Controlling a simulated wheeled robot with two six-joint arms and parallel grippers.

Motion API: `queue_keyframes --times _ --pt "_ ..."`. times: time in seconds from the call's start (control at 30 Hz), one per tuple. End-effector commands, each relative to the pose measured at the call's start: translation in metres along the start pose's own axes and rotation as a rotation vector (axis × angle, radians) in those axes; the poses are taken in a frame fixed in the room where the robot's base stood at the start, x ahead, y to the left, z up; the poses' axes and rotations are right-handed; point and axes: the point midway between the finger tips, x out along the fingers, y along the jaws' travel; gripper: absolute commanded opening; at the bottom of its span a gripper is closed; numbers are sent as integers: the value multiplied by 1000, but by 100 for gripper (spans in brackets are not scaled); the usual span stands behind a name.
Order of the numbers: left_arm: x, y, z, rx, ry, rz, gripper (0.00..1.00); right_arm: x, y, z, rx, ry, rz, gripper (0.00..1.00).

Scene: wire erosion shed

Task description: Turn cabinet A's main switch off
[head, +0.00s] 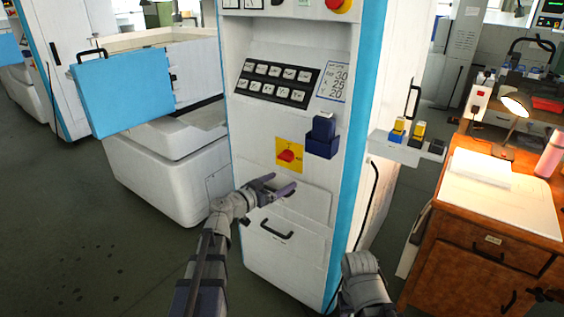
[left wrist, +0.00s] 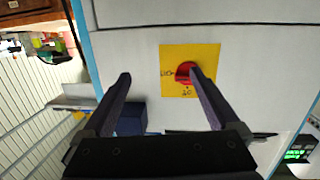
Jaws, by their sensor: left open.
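The red rotary switch (head: 288,156) sits on a yellow plate (head: 283,146) on the front of the white and blue cabinet (head: 240,150). No cabinet letter is readable. My left gripper (head: 277,185) is open and empty, in front of the cabinet, just below the plate in the head view. In the left wrist view the red switch (left wrist: 186,72) shows behind the tip of one finger, which covers part of it; the other fingertip is off to the left of the yellow plate (left wrist: 203,52). Contact cannot be told. My right gripper is not in view.
A dark blue box (head: 322,138) sticks out of the panel right of the switch; it also shows between the fingers in the left wrist view (left wrist: 132,115). A keypad (head: 275,80) is above. A drawer handle (head: 277,231) is below. A small shelf (head: 400,148) and wooden desk (head: 470,235) are at right.

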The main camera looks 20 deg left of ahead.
Motion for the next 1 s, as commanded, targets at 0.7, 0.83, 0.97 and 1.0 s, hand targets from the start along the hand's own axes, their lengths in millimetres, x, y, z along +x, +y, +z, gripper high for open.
queue_keyframes --times 0.7,0.83,0.97,1.0 --pt "17 -44 -30 41 119 -108 95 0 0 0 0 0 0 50" --pt "38 -46 -32 41 118 -106 95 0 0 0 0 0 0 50" --pt "57 -48 -34 40 118 -107 95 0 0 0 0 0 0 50" --pt "61 -48 -35 40 118 -107 95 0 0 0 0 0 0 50"
